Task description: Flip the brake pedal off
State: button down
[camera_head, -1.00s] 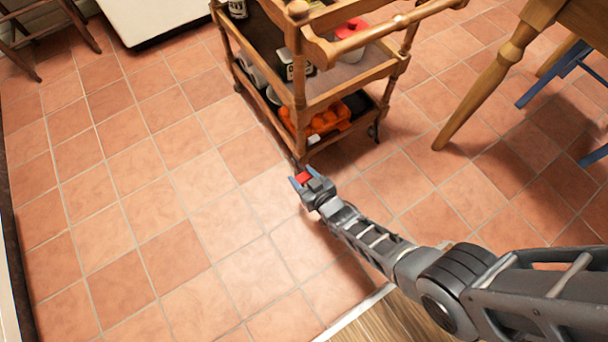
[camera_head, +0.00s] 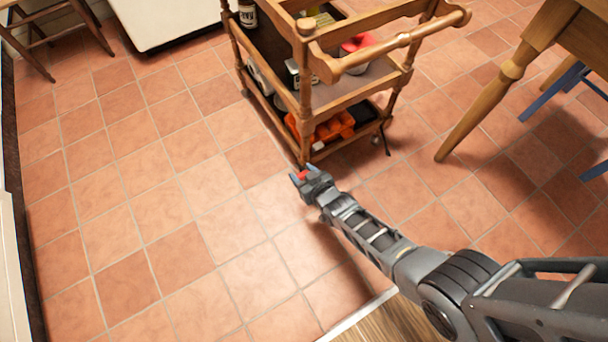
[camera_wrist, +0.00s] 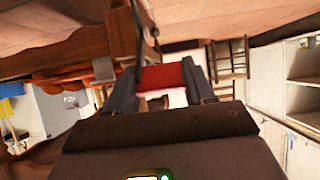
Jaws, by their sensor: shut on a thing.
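My gripper (camera_head: 303,173) is low over the floor, just in front of the near bottom corner of the wooden trolley. It is shut on a small red piece, which I take to be the brake pedal (camera_head: 301,175). In the wrist view the red pedal (camera_wrist: 163,76) fills the space between the two dark fingers (camera_wrist: 162,85). A dark upright part, perhaps the caster's, stands just beyond the left finger. The wheel at this corner is hidden or too small to make out, so the pedal's tilt cannot be told.
The wooden trolley (camera_head: 303,95) carries cans and a red-lidded pot, with orange items (camera_head: 335,127) on its lower shelf. A table leg (camera_head: 490,95) and a blue chair (camera_head: 553,90) stand to the right. The tiled floor (camera_head: 150,200) to the left is clear.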

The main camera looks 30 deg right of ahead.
jog(key=shift+w+r, duration=0.3)
jog(key=shift+w, duration=0.05)
jog(key=c, duration=0.8)
grip_release()
jog(key=o, duration=0.4)
jog(key=shift+s+f, duration=0.2)
jog(key=shift+c, duration=0.2)
jog(key=p+v, duration=0.3)
jog(key=v, duration=0.5)
jog(key=shift+p, duration=0.4)
jog(key=shift+f, duration=0.1)
jog(key=shift+c, duration=0.3)
